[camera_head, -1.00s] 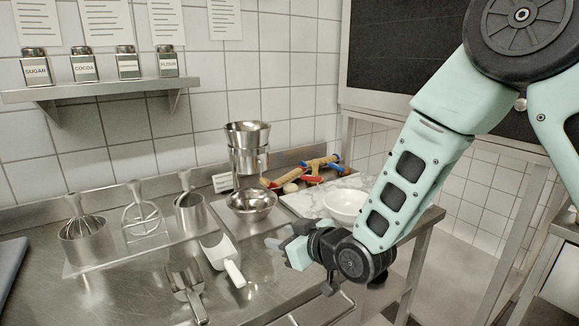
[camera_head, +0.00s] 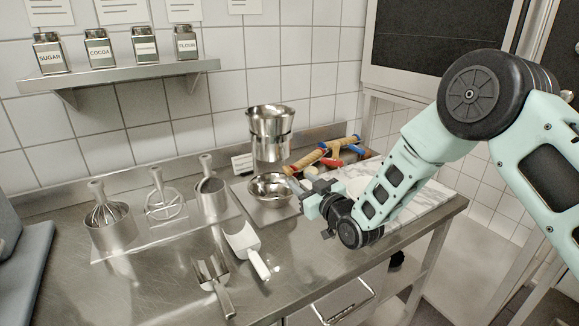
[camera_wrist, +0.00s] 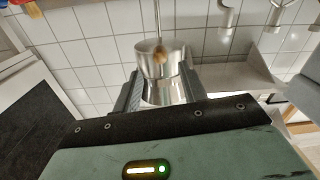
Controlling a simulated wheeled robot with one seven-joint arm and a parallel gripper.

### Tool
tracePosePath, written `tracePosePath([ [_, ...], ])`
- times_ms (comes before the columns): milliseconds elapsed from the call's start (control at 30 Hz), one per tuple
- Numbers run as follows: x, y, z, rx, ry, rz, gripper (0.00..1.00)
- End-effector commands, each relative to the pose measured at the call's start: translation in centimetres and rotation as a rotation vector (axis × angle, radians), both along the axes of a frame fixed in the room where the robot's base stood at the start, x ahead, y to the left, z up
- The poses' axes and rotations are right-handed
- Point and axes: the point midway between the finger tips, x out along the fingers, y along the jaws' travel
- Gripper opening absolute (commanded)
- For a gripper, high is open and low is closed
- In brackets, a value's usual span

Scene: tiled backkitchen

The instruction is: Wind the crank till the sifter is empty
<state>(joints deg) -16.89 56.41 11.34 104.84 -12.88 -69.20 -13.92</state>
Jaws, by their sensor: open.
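The metal sifter (camera_head: 270,132) stands upright at the back of the steel counter, above a shiny metal bowl (camera_head: 270,196). In the wrist view the sifter (camera_wrist: 163,92) shows beyond my fingers, with a small brown knob (camera_wrist: 160,57) and a thin rod in front of it. The crank cannot be made out in the head view. My gripper (camera_head: 302,194) is open, just right of the metal bowl and below the sifter. In the wrist view its fingers (camera_wrist: 160,92) frame the sifter, with no clear contact. The sifter's contents are hidden.
Holders with a whisk (camera_head: 108,215) and other tools stand left. A white-handled scoop (camera_head: 245,245) and a metal scoop (camera_head: 214,278) lie in front. Rolling pins (camera_head: 318,156) lie behind my gripper. Labelled jars (camera_head: 98,49) stand on a shelf.

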Motion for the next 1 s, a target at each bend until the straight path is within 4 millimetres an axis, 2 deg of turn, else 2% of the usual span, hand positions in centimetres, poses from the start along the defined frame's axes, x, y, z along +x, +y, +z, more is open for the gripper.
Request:
tracePosePath([
  [200, 3.3, 2.3, 0.3, 0.001, -0.001, 0.0, 0.42],
  [400, 5.3, 3.8, 0.1, 0.001, -0.001, 0.0, 0.42],
  [600, 6.1, 4.3, 0.0, 0.0, 0.0, -0.001, 0.42],
  [867, 6.2, 4.4, 0.0, 0.0, 0.0, -0.001, 0.42],
  [933, 6.2, 4.4, 0.0, 0.0, 0.0, -0.001, 0.28],
  [1000, 6.2, 4.4, 0.0, 0.0, 0.0, -0.001, 0.09],
])
